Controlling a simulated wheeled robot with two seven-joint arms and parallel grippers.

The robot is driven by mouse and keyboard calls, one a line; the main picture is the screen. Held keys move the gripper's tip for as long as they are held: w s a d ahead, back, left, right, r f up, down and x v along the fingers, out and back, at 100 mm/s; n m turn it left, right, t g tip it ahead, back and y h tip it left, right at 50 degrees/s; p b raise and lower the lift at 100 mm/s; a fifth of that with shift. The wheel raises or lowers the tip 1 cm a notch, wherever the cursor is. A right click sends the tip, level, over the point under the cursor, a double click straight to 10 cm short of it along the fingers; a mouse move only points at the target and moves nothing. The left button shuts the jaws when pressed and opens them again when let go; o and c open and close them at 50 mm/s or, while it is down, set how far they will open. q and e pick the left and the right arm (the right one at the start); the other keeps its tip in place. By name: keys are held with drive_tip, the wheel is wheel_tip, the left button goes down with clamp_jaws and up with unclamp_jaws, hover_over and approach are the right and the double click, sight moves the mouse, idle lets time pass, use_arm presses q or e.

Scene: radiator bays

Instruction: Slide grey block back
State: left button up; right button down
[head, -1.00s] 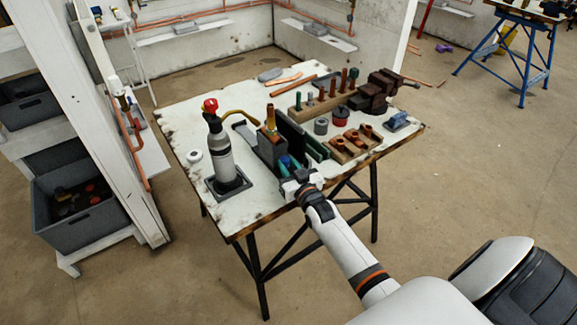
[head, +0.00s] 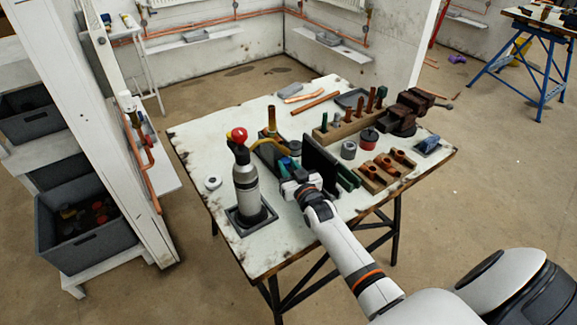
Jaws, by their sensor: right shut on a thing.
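The dark grey block (head: 272,162) stands on the workbench, between the torch and an upright dark panel. My left gripper is not in view.
The torch (head: 244,180) stands close on the left in a dark tray. The dark panel (head: 320,162) is close on the right. Wooden racks with copper fittings (head: 385,166) and a vise (head: 404,112) are farther right. The bench's (head: 215,135) back left is mostly clear.

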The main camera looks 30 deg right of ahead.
drive_tip(key=shift+r, duration=0.1)
drive_tip(key=c, duration=1.1)
unclamp_jaws()
drive_tip(key=shift+w, duration=0.1)
drive_tip(key=shift+c, duration=0.2)
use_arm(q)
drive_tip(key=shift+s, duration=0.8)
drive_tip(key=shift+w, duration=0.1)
use_arm(e)
drive_tip(key=shift+s+a, duration=0.1)
drive_tip(key=shift+s, duration=0.45)
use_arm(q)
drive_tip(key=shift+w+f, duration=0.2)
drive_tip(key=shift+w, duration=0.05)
use_arm(e)
drive_tip(key=s, duration=0.3)
drive_tip(key=s+a, duration=0.1)
drive_tip(key=s, duration=0.7)
drive_tip(key=shift+a, duration=0.2)
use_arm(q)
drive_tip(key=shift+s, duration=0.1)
